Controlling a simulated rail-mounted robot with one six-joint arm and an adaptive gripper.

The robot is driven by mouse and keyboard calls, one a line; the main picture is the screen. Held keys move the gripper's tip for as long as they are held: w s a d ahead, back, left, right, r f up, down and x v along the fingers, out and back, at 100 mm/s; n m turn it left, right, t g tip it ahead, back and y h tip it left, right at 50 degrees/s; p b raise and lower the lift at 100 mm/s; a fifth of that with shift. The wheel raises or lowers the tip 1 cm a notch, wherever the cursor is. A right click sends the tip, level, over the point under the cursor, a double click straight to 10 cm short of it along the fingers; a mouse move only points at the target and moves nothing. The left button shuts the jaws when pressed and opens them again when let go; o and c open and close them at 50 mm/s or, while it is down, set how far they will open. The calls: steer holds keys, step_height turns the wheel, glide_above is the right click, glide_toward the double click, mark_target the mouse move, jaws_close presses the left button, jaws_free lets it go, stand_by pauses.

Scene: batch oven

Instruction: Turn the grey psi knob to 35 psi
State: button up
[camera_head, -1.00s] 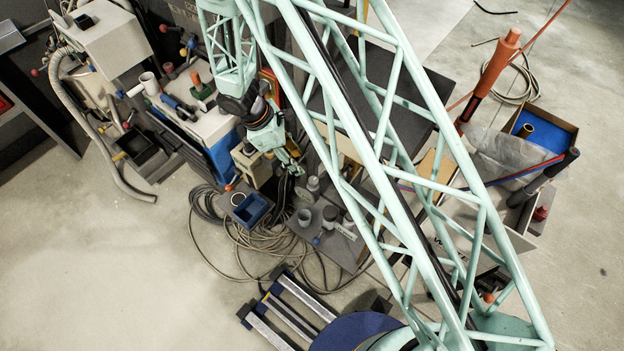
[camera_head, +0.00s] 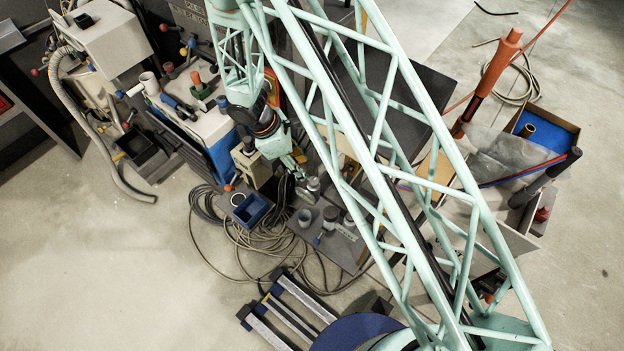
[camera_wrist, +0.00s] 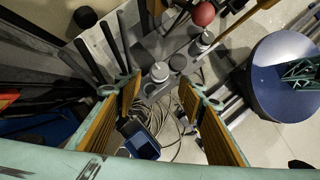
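In the wrist view my gripper (camera_wrist: 160,91) is open, its two yellow-lined fingers wide apart with nothing between the pads. A round grey knob with a pale band (camera_wrist: 160,72) stands just beyond the fingertips, roughly centred in the gap. A similar grey knob (camera_wrist: 204,38) stands farther off to the upper right. In the head view my gripper (camera_head: 299,186) is beside a grey knob (camera_head: 314,186) on a dark panel (camera_head: 345,255). I cannot read any psi marking or scale, so which knob is the psi one and its setting cannot be told.
A blue open box (camera_wrist: 141,142) lies below the knobs, with loose hoses (camera_wrist: 180,130) near it. A red ball (camera_wrist: 204,14) is at the top. A round dark-blue disc (camera_wrist: 285,100) is at the right. Other grey knobs (camera_head: 348,221) crowd the panel.

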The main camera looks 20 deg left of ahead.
mark_target(313, 180)
steer(key=b+x, duration=0.2)
steer(key=x, duration=0.7)
steer(key=shift+d+f, duration=0.15)
steer(key=shift+f, duration=0.15)
steer(key=shift+c, duration=0.3)
steer(key=c, duration=0.8)
